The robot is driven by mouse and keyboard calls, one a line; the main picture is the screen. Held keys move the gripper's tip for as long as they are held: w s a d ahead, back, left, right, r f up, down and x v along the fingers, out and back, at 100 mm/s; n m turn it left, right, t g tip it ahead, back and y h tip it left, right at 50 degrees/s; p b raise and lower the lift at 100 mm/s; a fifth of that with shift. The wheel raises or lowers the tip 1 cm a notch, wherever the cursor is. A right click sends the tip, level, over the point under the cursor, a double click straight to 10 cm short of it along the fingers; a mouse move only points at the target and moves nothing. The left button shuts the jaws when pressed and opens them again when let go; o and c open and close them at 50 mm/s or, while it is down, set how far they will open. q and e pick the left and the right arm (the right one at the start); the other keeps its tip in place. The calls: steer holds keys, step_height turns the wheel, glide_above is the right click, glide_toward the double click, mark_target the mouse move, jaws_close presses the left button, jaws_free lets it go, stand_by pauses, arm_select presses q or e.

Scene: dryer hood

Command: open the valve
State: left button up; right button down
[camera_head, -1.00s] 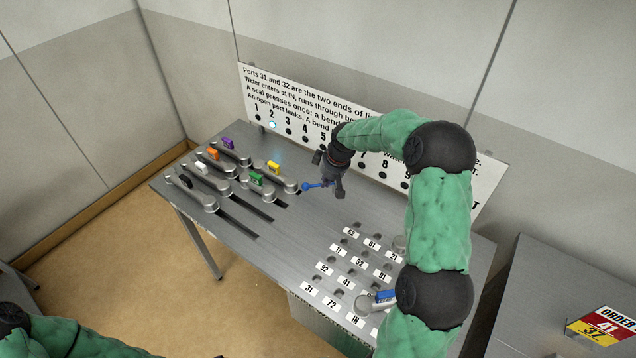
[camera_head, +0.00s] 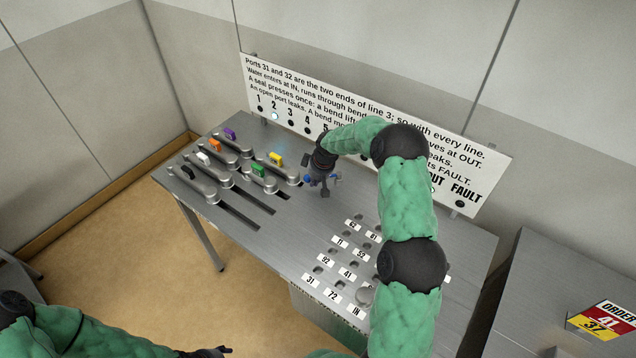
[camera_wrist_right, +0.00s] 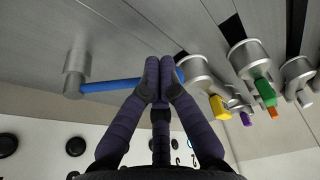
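The valve's blue lever handle (camera_wrist_right: 108,85) shows in the right wrist view, running right from a grey metal post (camera_wrist_right: 75,72). In the head view only bits of the blue handle (camera_head: 307,178) show around my right gripper (camera_head: 323,188). My right gripper's dark fingers (camera_wrist_right: 161,75) are drawn together, their tips over the handle near its free end. I cannot see whether the handle lies between them or behind them. My left gripper (camera_head: 217,352) is low at the bottom edge, apart from the bench; its fingers are too small to read.
Labelled ports (camera_head: 338,262) fill the right part, partly behind my right arm. A sign board (camera_head: 290,92) stands behind; its lamp 2 glows.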

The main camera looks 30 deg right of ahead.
steer(key=shift+w, duration=0.1)
steer(key=shift+w+f+b, duration=0.15)
steer(key=shift+w+b, duration=0.45)
steer(key=shift+b, duration=0.15)
steer(key=shift+w+m+b, duration=0.35)
steer(key=shift+m, duration=0.15)
steer(key=shift+w+d, duration=0.1)
steer(key=shift+w, duration=0.1)
steer(key=shift+w+d, duration=0.1)
steer(key=shift+w, duration=0.2)
steer(key=shift+s, duration=0.1)
arm_select(q)
steer(key=shift+w+d+f, duration=0.1)
steer(key=shift+w+f, duration=0.15)
steer(key=shift+f, duration=0.35)
steer(key=shift+w+f, duration=0.2)
steer(key=shift+f, duration=0.35)
arm_select(e)
steer(key=shift+s, duration=0.1)
